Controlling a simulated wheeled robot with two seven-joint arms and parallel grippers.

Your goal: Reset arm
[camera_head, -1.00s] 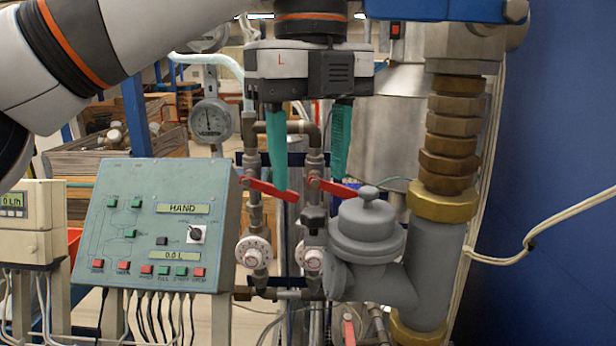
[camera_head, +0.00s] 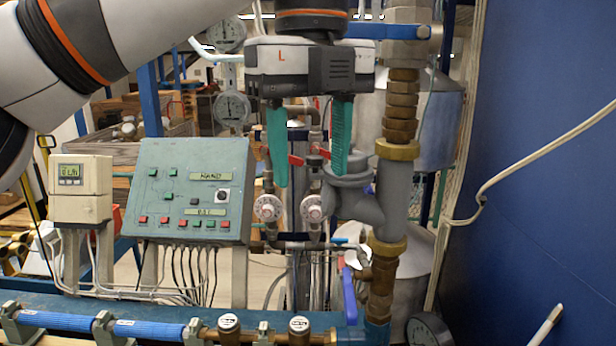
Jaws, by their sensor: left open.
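My left gripper (camera_head: 308,150) hangs down from the top middle of the head view, its arm coming in from the upper left. Its two green fingers are spread apart and nothing shows between them but the pipework behind. The fingers appear in front of the red valve handles (camera_head: 297,160) and partly hide them; I cannot tell whether they touch anything. The right finger overlaps the top of the grey meter body (camera_head: 378,205) in the picture. My right gripper is not in view.
A green-grey control panel (camera_head: 190,190) and a beige display box (camera_head: 80,192) stand at left. White dials (camera_head: 268,208) sit below the fingers. A blue pipe (camera_head: 140,328) runs along the bottom left. A blue wall (camera_head: 550,200) with a loose cable fills the right.

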